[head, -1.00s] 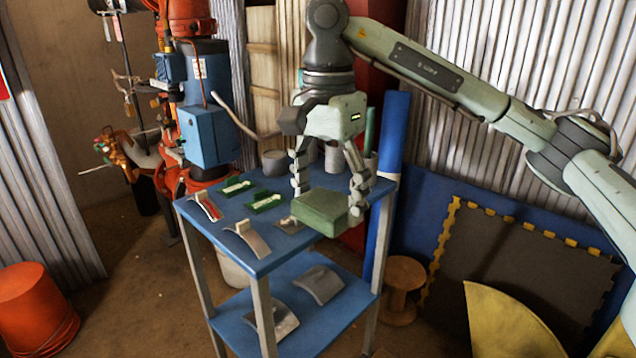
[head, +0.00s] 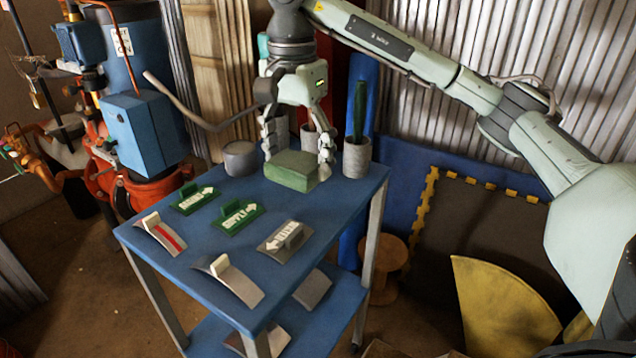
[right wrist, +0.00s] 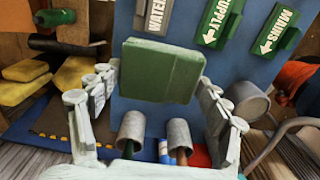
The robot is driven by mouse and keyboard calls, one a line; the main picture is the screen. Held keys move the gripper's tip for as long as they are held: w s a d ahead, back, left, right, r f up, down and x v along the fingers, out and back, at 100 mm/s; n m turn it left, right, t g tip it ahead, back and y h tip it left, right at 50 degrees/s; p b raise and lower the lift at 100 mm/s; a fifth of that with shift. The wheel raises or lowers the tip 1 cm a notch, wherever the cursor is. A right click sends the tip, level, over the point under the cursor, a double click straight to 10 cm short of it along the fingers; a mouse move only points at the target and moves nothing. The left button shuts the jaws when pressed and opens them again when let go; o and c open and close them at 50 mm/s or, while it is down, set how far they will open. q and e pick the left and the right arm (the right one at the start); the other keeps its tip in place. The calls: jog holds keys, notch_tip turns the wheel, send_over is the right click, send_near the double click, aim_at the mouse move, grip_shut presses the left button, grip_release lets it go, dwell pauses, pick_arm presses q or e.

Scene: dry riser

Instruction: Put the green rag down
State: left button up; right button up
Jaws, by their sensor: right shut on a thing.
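The green rag (head: 291,172) looks like a folded, flat green block. It is at the back part of the blue cart's top shelf (head: 338,202), and I cannot tell whether its underside touches the shelf. My right gripper (head: 297,158) comes down from above and is shut on it, with fingers on its left and right sides. In the right wrist view the rag (right wrist: 160,70) sits between the fingers. My left gripper is not in view.
Green signs (head: 240,217), a grey sign (head: 285,237) and curved metal pieces (head: 229,278) lie toward the shelf's front and left. A grey cup (head: 240,158) stands left of the rag, a pot (head: 357,158) right. The shelf's right side is clear.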

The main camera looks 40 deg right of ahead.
send_over(320, 198)
notch_tip(320, 198, down, 3)
jog(key=shift+f+b, duration=0.15)
jog(key=shift+b, duration=0.2)
notch_tip(320, 198, down, 3)
jog(key=shift+f, duration=0.1)
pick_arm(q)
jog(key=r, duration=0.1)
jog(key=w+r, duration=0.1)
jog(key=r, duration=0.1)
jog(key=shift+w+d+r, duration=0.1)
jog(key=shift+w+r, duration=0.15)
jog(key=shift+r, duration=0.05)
pick_arm(e)
jog(key=shift+w+f, duration=0.1)
jog(key=shift+f, duration=0.25)
pick_arm(q)
jog(key=shift+b, duration=0.35)
pick_arm(e)
jog(key=shift+f, duration=0.15)
jog(key=o, duration=1)
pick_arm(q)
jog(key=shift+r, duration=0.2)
